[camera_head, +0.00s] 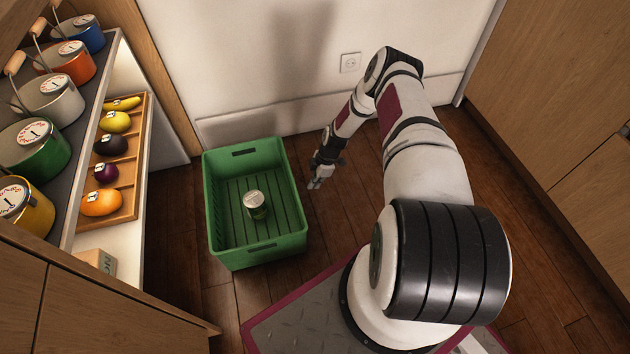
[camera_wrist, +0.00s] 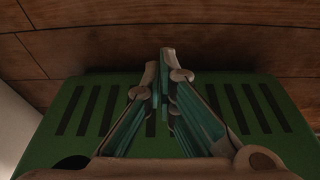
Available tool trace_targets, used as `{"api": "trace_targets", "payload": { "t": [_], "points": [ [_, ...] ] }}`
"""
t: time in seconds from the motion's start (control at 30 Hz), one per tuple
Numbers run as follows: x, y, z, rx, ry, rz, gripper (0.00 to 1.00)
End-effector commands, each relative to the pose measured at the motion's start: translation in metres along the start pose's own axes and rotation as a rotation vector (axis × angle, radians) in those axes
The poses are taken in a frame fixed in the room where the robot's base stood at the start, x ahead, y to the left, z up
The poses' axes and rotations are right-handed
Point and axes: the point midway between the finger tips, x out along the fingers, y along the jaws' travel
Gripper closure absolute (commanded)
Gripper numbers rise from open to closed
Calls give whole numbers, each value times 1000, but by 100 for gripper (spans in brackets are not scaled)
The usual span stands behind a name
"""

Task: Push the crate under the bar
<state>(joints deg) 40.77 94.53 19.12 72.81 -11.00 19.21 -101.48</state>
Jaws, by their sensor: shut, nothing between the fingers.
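The green crate (camera_head: 222,238) stands on the wooden floor with a tin can (camera_head: 255,204) inside. Its slatted green surface fills much of the wrist view (camera_wrist: 62,135). The bar (camera_head: 108,62) is at the left, with pots on its top and open shelves below. The crate stands to the right of the bar, out in the open floor. My gripper (camera_head: 316,184) is shut and empty, low beside the crate's right side, pointing down. In the wrist view my fingers (camera_wrist: 160,62) are together in front of the green surface; I cannot tell whether they touch it.
Several pots (camera_head: 30,146) stand on the bar top. A wooden tray (camera_head: 125,165) of fruit and vegetables is on the shelf below, with a small box (camera_head: 96,263) lower down. A white wall (camera_head: 235,70) is behind the crate. Wooden floor (camera_head: 180,215) is clear between crate and bar.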

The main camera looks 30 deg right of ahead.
Motion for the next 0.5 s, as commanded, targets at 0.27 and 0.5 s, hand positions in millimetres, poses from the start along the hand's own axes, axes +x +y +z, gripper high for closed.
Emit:
{"api": "trace_targets", "payload": {
  "t": [0.27, 0.5],
  "points": [
    [55, 0, -3, -2, 0, 0, 100],
    [59, 1, -32, -2, -1, 1, 100]
  ]
}}
